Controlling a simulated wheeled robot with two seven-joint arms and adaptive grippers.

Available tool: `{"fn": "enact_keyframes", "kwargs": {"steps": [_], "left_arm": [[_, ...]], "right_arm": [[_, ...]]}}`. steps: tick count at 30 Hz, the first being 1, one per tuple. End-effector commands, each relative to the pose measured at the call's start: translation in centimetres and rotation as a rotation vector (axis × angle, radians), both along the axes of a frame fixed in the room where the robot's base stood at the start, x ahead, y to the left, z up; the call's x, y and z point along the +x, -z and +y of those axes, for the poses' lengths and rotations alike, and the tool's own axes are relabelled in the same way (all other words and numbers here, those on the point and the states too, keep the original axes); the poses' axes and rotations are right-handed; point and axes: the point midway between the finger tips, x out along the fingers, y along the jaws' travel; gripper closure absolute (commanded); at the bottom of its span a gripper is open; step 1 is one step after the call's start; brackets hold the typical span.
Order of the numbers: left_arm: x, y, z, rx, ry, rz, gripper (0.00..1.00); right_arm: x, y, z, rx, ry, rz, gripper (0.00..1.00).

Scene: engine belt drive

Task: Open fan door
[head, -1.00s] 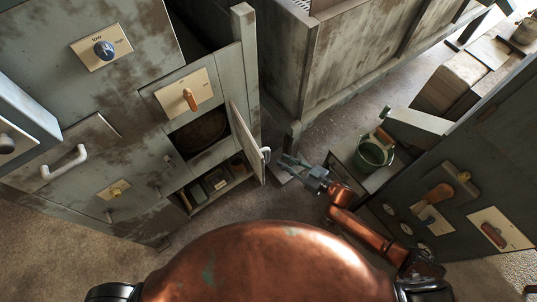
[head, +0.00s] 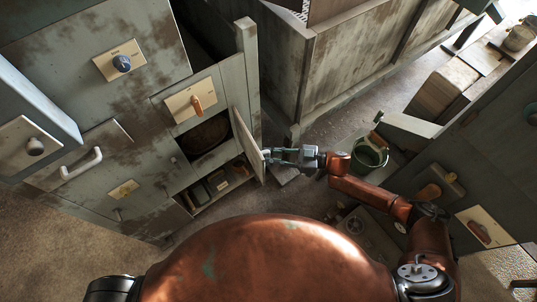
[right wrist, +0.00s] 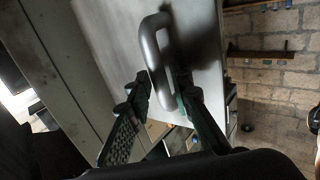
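The fan door (head: 247,140) is a thin pale panel on the front of the grey cabinet, swung well out from its opening. A dark round shape (head: 207,136) shows inside the opening. The door's curved metal handle (right wrist: 155,55) is large in the right wrist view, on the door's pale face (right wrist: 112,30). My right gripper (head: 272,155) is at the handle in the head view. In the right wrist view its two green fingers (right wrist: 162,88) stand on either side of the handle's lower part, with small gaps showing. My left gripper is out of view.
The grey cabinet carries an orange-handled switch (head: 196,104), a blue knob (head: 122,63) and a white drawer handle (head: 82,164). A shelf with small boxes (head: 217,183) lies below the opening. A green bucket (head: 369,153) and another panel cabinet (head: 470,180) stand to the right.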

Motion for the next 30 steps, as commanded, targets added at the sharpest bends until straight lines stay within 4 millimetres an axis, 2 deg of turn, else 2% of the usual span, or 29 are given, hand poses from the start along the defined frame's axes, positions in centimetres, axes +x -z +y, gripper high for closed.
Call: {"fn": "enact_keyframes", "kwargs": {"steps": [11, 19, 30], "left_arm": [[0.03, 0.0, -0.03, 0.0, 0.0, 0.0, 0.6], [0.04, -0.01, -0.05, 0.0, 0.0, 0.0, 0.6], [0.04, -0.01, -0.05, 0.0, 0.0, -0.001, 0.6]], "right_arm": [[0.09, -0.03, 0.63, 0.0, 0.0, -0.001, 0.81], [0.11, -0.03, 0.61, 0.0, 0.0, -0.001, 1.0], [0.13, -0.04, 0.59, 0.0, 0.001, -0.001, 1.0]]}}
